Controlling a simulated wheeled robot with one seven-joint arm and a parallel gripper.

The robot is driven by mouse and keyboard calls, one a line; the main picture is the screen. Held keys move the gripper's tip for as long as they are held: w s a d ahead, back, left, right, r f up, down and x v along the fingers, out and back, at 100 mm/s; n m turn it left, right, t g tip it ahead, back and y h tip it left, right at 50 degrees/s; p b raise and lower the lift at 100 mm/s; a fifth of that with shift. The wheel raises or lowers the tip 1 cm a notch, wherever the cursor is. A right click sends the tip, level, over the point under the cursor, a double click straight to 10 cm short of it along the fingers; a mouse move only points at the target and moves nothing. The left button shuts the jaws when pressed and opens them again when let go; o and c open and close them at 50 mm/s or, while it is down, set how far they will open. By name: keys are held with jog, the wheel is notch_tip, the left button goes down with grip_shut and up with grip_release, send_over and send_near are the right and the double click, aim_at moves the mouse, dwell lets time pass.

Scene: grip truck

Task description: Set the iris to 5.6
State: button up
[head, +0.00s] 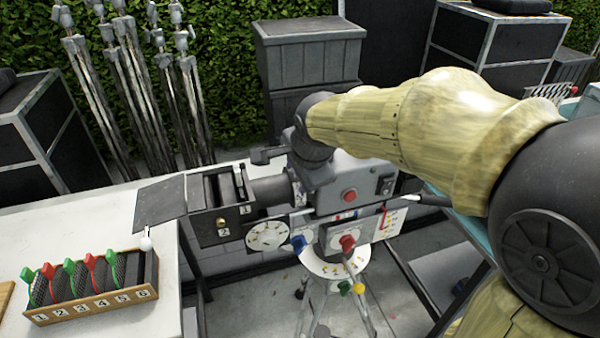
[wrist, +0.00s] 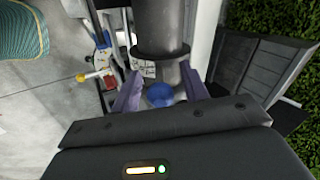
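A grey film camera (head: 350,190) stands on a tripod, its dark lens barrel (head: 270,190) reaching left into a matte box (head: 222,205). The barrel also shows in the wrist view (wrist: 160,25). A white round dial plate (head: 268,236) with small marks hangs below the lens, with a blue knob (head: 298,243) beside it. I cannot read the marks or tell which one carries the iris value. My gripper (wrist: 160,76) points down over the lens. Its two purple fingers are apart, with the blue knob (wrist: 160,95) showing between them; contact is unclear. In the head view the fingers are not clearly seen.
A red knob (head: 347,243) sits right of the blue one on a white plate. A wooden rack (head: 90,310) with numbered slots and coloured handles stands on the white table (head: 70,235) at left. Light stands (head: 110,80) and dark cases (head: 310,50) stand behind.

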jog(key=shift+r, duration=0.1)
jog(key=v, duration=1.7)
jog(key=shift+b, duration=0.35)
jog(key=shift+s+d, duration=0.1)
jog(key=s+d+f+n+g, duration=0.1)
jog(key=d+f+n, duration=0.3)
jog(key=f, duration=0.6)
jog(key=s+d+f+n+g+h, duration=0.1)
jog(key=d+f+n, duration=0.3)
jog(key=f, duration=0.6)
jog(key=s+d+f+n+g+h, duration=0.1)
jog(key=d+f, duration=0.4)
jog(key=f, duration=0.5)
jog(key=s+n, duration=0.1)
jog(key=n, duration=0.1)
jog(key=shift+d+n+p, duration=0.25)
jog(key=shift+n+p, duration=0.05)
jog(key=shift+n, duration=0.1)
jog(key=shift+s+f, duration=0.15)
